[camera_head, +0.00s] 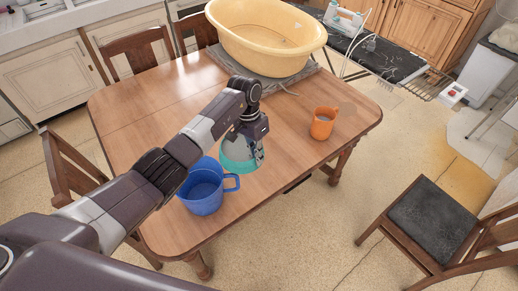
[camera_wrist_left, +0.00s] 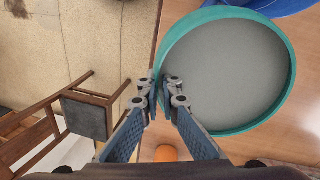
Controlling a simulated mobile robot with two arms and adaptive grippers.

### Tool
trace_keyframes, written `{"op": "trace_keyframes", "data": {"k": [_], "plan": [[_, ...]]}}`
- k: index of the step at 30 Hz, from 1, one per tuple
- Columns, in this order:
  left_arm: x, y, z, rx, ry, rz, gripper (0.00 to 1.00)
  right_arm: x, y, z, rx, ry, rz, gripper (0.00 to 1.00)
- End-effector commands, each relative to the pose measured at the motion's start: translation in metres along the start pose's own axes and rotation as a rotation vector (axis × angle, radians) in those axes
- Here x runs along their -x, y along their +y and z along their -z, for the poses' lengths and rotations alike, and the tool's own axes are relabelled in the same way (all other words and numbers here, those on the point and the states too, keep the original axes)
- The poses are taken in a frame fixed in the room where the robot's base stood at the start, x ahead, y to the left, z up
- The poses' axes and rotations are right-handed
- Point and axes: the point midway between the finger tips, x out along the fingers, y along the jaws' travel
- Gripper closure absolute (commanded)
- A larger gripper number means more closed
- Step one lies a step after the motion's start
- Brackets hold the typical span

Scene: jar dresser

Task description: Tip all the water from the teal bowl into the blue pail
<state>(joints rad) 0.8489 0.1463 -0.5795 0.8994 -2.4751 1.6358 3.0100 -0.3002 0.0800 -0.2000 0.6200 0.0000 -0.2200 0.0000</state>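The teal bowl (camera_head: 238,163) is right of the blue pail (camera_head: 202,192) on the wooden table, looking close to level. I cannot tell whether it touches the table. My left gripper (camera_head: 256,152) is at its right side. In the left wrist view the fingers (camera_wrist_left: 160,92) are shut on the rim of the bowl (camera_wrist_left: 288,78), one on each side of the wall. The bowl's inside looks grey-green and smooth; I cannot tell the water level. The pail stands upright with its handle toward the bowl; part of it (camera_wrist_left: 275,5) shows at the top of the wrist view. My right gripper is out of view.
An orange mug (camera_head: 322,124) stands on the table (camera_head: 300,150) to the right. A large yellow tub (camera_head: 265,50) sits on a grey cloth at the back. Chairs (camera_head: 432,215) stand around the table. The tabletop between bowl and mug is clear.

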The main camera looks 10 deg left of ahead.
Motion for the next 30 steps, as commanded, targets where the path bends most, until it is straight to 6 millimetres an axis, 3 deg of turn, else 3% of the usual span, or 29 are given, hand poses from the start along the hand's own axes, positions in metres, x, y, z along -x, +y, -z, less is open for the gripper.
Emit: {"op": "trace_keyframes", "data": {"k": [12, 30], "plan": [[0.002, 0.0, 0.001, 0.0, 0.002, -0.003, 1.0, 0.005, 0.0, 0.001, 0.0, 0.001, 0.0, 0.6], [0.021, -0.006, -0.019, -0.028, 0.191, -0.089, 1.0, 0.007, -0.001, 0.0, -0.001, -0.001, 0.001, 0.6]]}}
